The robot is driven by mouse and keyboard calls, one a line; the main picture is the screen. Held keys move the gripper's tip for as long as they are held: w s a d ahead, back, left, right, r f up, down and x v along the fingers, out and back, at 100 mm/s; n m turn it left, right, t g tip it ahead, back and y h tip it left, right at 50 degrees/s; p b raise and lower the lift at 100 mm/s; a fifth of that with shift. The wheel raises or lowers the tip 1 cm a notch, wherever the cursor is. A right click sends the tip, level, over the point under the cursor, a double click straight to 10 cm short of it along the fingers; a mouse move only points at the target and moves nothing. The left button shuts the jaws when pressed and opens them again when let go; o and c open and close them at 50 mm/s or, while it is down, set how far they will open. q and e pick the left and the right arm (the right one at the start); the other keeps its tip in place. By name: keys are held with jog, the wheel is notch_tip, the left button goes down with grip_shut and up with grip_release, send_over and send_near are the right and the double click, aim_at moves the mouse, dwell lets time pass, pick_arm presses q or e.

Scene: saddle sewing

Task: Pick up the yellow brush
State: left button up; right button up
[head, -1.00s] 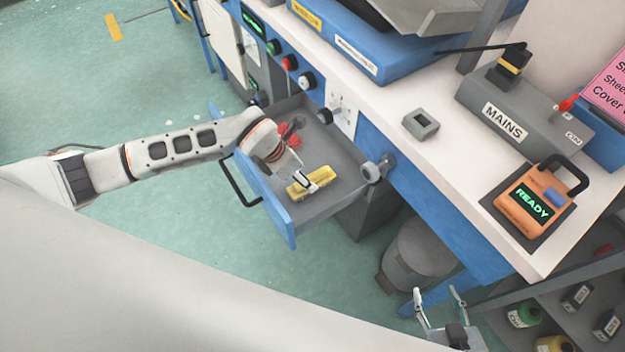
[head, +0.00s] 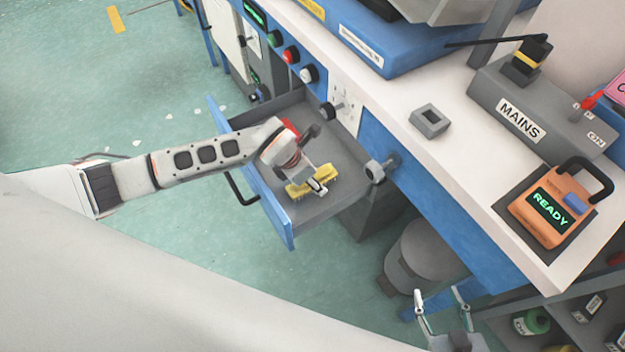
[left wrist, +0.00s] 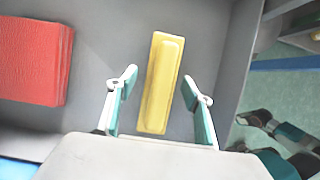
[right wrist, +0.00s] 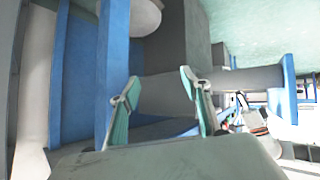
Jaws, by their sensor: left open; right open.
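The yellow brush (head: 303,187) lies on the floor of the open drawer (head: 345,185), in its front part. My left gripper (head: 318,188) reaches down into the drawer over the brush and hides part of it. In the left wrist view my left gripper (left wrist: 160,85) is open, with one finger on each side of the long yellow brush (left wrist: 160,80); a gap shows between the brush and each finger. My right gripper (head: 440,298) is open and empty below the bench front; the right wrist view also shows it (right wrist: 160,85) with spread fingers.
A red block (left wrist: 35,60) lies in the drawer beside the brush. The drawer's blue front (head: 270,205) and grey walls surround my left gripper. The bench top holds an orange READY device (head: 550,210).

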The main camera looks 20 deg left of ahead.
pick_arm(q)
jog(key=c, duration=1.3)
jog(key=shift+r, duration=0.1)
